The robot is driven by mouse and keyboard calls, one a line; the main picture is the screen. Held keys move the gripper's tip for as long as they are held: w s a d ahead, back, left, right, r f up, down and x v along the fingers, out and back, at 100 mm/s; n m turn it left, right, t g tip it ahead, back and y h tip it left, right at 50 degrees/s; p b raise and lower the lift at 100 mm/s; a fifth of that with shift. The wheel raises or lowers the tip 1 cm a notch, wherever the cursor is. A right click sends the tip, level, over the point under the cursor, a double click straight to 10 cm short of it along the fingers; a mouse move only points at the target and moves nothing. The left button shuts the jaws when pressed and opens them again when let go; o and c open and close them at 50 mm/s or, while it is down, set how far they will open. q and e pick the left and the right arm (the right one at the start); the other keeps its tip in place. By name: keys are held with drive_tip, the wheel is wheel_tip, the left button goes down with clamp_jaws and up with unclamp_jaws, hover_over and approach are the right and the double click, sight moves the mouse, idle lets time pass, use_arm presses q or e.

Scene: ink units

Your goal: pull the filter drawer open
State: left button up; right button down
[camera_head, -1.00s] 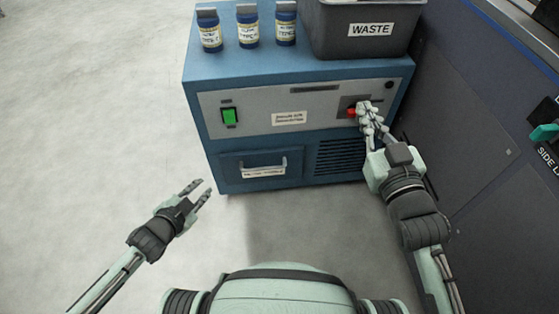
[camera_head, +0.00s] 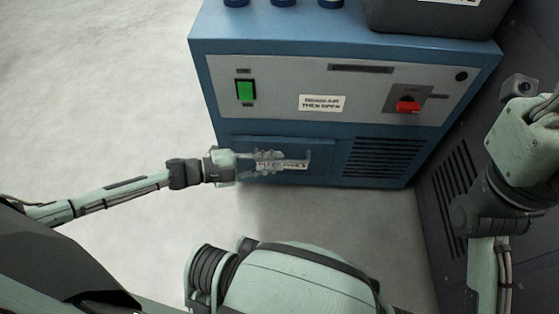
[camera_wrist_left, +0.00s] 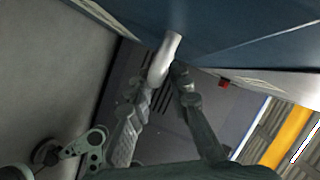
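The filter drawer (camera_head: 231,151) is the blue panel at the lower left of the blue cabinet's front. It looks flush with the cabinet. Its pale bar handle (camera_head: 307,158) also shows in the left wrist view (camera_wrist_left: 165,58). My left gripper (camera_head: 279,160) is at the handle. In the left wrist view its fingertips (camera_wrist_left: 164,80) lie on either side of the bar and look shut on it. Fingers partly cover the drawer's label. My right arm is at the right edge, with its gripper out of view.
The blue cabinet (camera_head: 345,50) carries a green switch (camera_head: 245,90), a red knob (camera_head: 407,106) and a vent grille (camera_head: 383,158). A grey waste bin (camera_head: 430,18) and several blue bottles stand on top. A dark panel (camera_head: 450,200) stands at right. The floor at left is clear.

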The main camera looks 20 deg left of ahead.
use_arm(q)
drive_tip(key=shift+x, duration=1)
drive_tip(key=shift+c, duration=0.6)
clamp_jaws()
